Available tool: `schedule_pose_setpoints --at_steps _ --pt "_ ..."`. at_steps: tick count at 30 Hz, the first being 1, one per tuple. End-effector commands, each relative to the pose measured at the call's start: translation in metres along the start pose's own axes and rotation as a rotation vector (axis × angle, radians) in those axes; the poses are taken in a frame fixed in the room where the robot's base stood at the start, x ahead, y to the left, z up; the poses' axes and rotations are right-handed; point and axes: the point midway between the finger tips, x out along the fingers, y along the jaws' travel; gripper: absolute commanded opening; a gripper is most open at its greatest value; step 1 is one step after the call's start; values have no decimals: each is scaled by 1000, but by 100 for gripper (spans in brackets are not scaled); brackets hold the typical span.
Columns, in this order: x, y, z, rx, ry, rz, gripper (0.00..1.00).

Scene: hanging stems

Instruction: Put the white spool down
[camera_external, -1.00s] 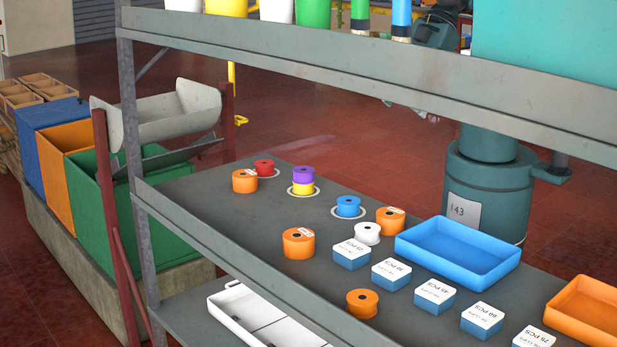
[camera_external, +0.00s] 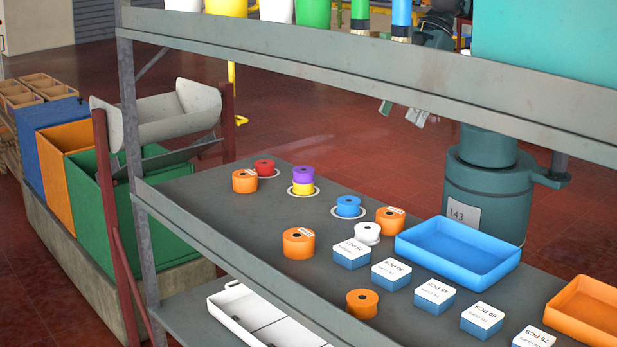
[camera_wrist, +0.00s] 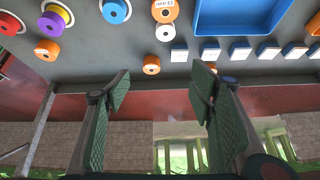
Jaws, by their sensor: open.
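The white spool (camera_external: 367,233) stands upright on the grey shelf board (camera_external: 250,230), close in front of an orange spool (camera_external: 390,220). In the wrist view the white spool (camera_wrist: 165,33) is near the top, just below an orange spool with a label. My gripper (camera_external: 402,113) shows only partly below the upper shelf's edge, well above and behind the board, apart from the spool. In the wrist view my gripper (camera_wrist: 160,88) has its two fingers spread wide with nothing between them.
A blue spool (camera_external: 348,206) and a purple spool (camera_external: 303,174) on a yellow one stand in white rings. A blue tray (camera_external: 458,250) is right of the white spool; several labelled boxes (camera_external: 352,254) line the front. The upper shelf (camera_external: 400,75) hangs above.

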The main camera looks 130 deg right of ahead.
Motion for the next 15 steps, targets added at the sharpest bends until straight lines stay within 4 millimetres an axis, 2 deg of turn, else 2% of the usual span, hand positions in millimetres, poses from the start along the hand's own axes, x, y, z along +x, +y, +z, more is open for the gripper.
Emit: schedule_pose_setpoints --at_steps 1,15 --pt "10 -1 1 12 -12 3 54" --pt "78 -12 0 178 -130 60 54"
